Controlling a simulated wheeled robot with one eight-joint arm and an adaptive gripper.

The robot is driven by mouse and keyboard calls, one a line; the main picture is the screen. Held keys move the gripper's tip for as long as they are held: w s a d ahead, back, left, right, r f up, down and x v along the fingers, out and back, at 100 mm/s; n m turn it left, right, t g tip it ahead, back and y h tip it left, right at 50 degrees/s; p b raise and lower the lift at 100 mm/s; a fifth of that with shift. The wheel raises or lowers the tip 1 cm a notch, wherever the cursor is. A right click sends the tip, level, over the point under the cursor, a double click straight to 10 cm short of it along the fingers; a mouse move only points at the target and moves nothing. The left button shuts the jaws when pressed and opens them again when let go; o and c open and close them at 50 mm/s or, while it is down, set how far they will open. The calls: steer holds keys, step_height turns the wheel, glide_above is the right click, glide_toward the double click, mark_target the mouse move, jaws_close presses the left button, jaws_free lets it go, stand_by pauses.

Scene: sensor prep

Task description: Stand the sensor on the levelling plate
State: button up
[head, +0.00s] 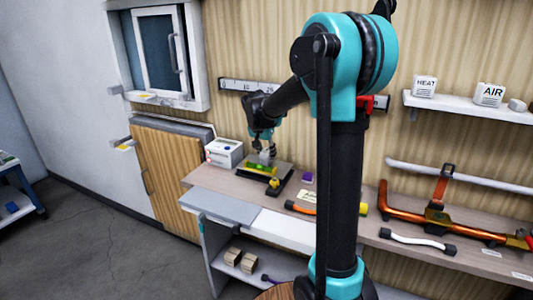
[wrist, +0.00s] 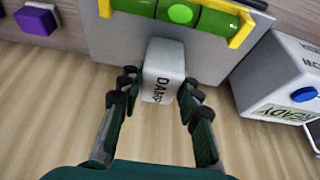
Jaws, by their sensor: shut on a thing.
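A small pale block marked "DAMP" (wrist: 163,70), which I take to be the sensor, is between the fingers of my gripper (wrist: 157,90), which is shut on it. In the head view my gripper (head: 264,143) is low over the bench, and the block (head: 264,157) shows small below it. The grey levelling plate (wrist: 120,45) is behind the block in the wrist view, with a green vial (wrist: 180,14) in yellow holders along it. The vial also shows in the head view (head: 260,168). I cannot tell whether the block touches the plate.
A white box marked "READY" with a blue button (wrist: 285,85) stands close beside the plate; it also shows in the head view (head: 224,153). A purple block (head: 308,178) lies on the other side. Orange pipework (head: 455,222) lies along the right of the bench (head: 205,178).

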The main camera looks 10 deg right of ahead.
steer(key=shift+f, duration=0.1)
steer(key=o, duration=1.2)
steer(key=shift+c, duration=0.2)
steer(key=v, duration=1.2)
steer(key=shift+s, duration=0.1)
